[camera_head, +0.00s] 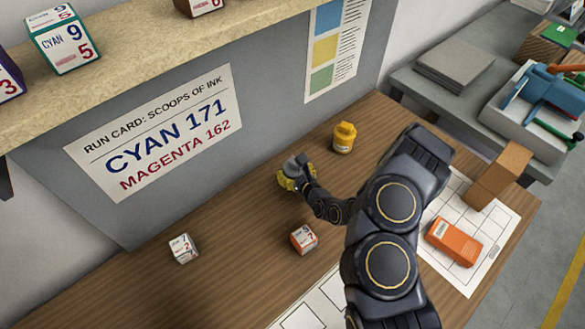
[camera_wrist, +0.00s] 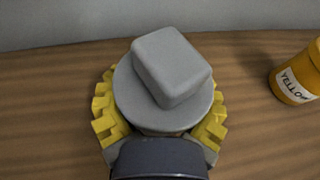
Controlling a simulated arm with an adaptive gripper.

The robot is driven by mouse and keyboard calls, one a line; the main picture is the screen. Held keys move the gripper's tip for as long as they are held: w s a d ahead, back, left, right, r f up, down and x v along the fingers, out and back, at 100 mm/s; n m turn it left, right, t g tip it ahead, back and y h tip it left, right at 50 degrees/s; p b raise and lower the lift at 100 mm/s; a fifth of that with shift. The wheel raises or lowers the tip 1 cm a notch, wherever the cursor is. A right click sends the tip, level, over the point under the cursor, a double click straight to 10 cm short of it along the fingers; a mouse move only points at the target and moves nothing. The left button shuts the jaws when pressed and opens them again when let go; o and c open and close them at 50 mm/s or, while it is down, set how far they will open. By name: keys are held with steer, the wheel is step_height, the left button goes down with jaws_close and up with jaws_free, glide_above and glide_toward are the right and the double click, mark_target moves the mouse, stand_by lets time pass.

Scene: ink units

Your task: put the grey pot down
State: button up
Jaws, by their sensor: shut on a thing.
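The grey pot (camera_head: 294,166) is in my gripper (camera_head: 296,178) above the back of the wooden table in the head view. In the wrist view the pot (camera_wrist: 172,66) shows from above, with a round grey lid and a block-shaped knob. The yellow toothed fingers of my gripper (camera_wrist: 160,115) close around it from both sides. The pot's base is hidden, so I cannot tell whether it touches the table (camera_head: 230,215).
A yellow pot (camera_head: 344,138) stands to the right, also in the wrist view (camera_wrist: 298,80). White grid sheets, an orange box (camera_head: 453,241) and a brown block (camera_head: 499,175) are at right. A grey wall rises behind.

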steer(key=o, duration=1.3)
steer(key=shift+f, duration=0.1)
steer(key=shift+c, duration=0.2)
